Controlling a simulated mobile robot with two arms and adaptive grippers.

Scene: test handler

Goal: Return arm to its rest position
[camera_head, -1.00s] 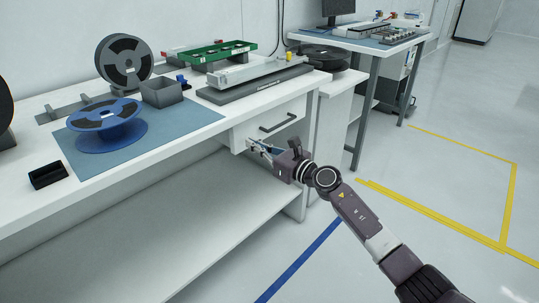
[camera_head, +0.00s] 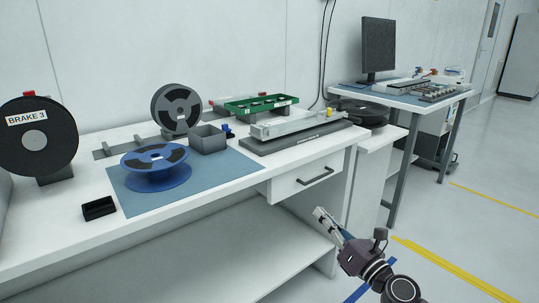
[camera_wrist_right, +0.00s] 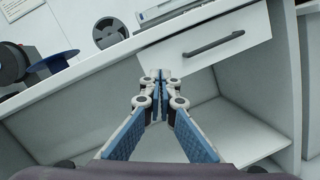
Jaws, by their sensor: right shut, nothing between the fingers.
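My right gripper (camera_head: 322,214) is in front of the white workbench, below the closed drawer (camera_head: 304,181) with its dark handle. It is shut and empty, apart from the bench in the head view. In the right wrist view its two fingers (camera_wrist_right: 161,75) meet at the tips, with the drawer front (camera_wrist_right: 205,45) behind them and the handle up to the right. My left gripper is in neither view now.
The bench (camera_head: 220,197) carries a blue reel (camera_head: 157,172) on a blue mat, a grey box (camera_head: 208,139), a green tray (camera_head: 262,104) and a black BRAKE 3 reel (camera_head: 35,150). A lower shelf (camera_head: 250,262) lies under it. Open floor (camera_head: 450,225) is at the right.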

